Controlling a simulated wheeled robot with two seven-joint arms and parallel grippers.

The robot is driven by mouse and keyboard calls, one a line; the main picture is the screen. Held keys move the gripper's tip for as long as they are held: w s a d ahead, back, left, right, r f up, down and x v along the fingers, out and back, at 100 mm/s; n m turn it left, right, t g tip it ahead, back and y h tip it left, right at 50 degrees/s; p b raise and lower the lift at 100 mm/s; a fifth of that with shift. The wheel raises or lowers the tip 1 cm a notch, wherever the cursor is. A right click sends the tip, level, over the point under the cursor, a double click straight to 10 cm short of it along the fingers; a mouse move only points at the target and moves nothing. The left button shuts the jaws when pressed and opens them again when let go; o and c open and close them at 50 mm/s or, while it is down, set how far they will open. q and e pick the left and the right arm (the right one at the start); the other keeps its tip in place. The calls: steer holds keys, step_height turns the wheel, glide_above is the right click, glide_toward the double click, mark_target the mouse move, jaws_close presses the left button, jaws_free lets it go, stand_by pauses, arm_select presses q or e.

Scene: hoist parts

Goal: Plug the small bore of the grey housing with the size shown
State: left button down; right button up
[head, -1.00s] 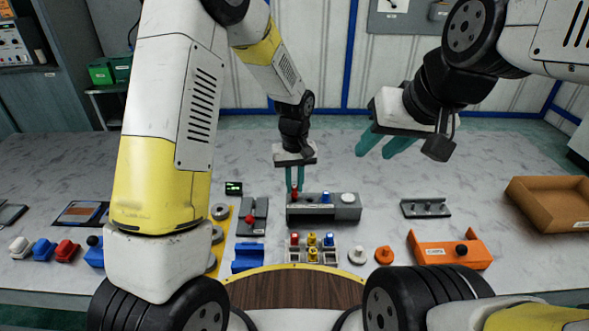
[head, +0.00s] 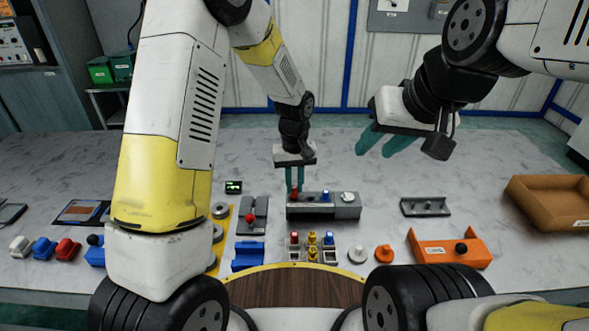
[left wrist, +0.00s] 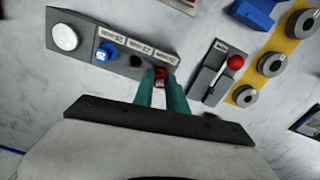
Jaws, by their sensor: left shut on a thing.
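The grey housing (head: 348,206) lies on the table in front of me and also shows in the left wrist view (left wrist: 85,58). A blue plug (left wrist: 105,52) stands in it, and a dark open bore (left wrist: 136,61) shows beside that plug. My left gripper (head: 295,187) points down over the housing's left end, shut on a red plug (left wrist: 160,74). I cannot tell how deep the red plug sits; the fingers hide its lower part. My right gripper (head: 374,145) hangs empty and open above the table, right of the housing.
A small display (head: 233,187) stands left of the housing; its text is too small to read. A tray of red, yellow and blue plugs (head: 312,257) is in front. A grey block with a red knob (head: 250,217) is close left. An orange holder (head: 430,255) lies right.

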mark_target(294, 187)
arm_select(q)
steer(key=shift+f, duration=0.8)
stand_by(2.8)
steer(key=c, duration=1.3)
jaws_free()
steer(key=shift+o, duration=0.2)
steer(key=shift+r, duration=3.5)
